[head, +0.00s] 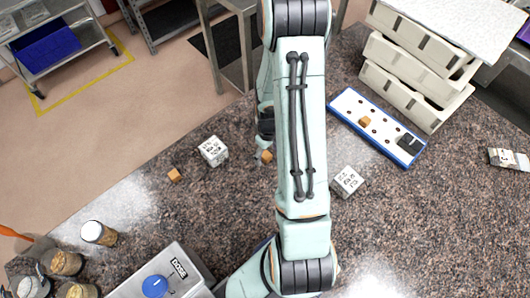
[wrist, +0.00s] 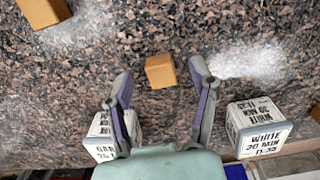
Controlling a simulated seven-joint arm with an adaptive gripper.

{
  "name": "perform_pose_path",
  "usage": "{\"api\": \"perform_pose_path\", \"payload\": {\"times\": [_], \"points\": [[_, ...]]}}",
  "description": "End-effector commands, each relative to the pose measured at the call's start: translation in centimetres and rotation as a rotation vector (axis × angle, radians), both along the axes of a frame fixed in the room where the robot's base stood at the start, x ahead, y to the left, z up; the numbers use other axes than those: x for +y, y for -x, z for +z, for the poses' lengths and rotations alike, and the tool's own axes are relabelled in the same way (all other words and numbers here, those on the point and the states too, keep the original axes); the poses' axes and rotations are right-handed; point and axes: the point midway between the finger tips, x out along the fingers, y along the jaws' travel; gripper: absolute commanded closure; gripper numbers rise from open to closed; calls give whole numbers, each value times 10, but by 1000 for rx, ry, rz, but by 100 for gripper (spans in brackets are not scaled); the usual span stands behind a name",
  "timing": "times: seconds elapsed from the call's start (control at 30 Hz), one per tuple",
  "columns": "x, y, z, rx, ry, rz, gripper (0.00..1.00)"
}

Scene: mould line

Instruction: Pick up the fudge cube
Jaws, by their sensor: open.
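A small orange-brown cube (head: 266,157) sits on the speckled counter by my gripper (head: 264,142), which my arm partly hides in the head view. In the wrist view, this cube (wrist: 160,71) shows between the two spread fingertips of my gripper (wrist: 161,74), with gaps on both sides. The gripper is open and empty. A similar cube (head: 174,174) lies farther left on the counter, and another (head: 365,121) sits on the blue-edged white board (head: 347,105). A cube (wrist: 44,12) also shows at the wrist view's top left.
White lettered blocks stand left (head: 213,151) and right (head: 348,182) of my arm; the wrist view shows one at left (wrist: 102,137) and one at right (wrist: 258,128). Stacked cream moulds (head: 410,85) are at the back right.

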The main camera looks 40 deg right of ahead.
Motion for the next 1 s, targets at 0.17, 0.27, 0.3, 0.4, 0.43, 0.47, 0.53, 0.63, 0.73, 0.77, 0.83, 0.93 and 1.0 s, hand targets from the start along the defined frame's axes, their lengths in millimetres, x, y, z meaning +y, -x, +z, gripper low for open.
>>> {"api": "perform_pose_path", "payload": {"times": [0.17,0.27,0.3,0.4,0.43,0.47,0.53,0.63,0.73,0.77,0.83,0.93,1.0], "points": [[0,0,-9,-1,0,0,41],[0,0,-8,-1,0,1,41],[0,0,-8,-1,0,0,41],[0,0,-8,-1,0,0,57],[0,0,-8,-1,0,0,66],[0,0,-8,-1,0,0,76],[0,0,-8,0,0,0,91],[0,0,-8,0,0,0,91],[0,0,-8,0,0,0,91],[0,0,-8,0,0,0,91],[0,0,-8,0,0,0,91],[0,0,-5,0,0,0,91],[0,0,0,-1,1,0,91]]}}
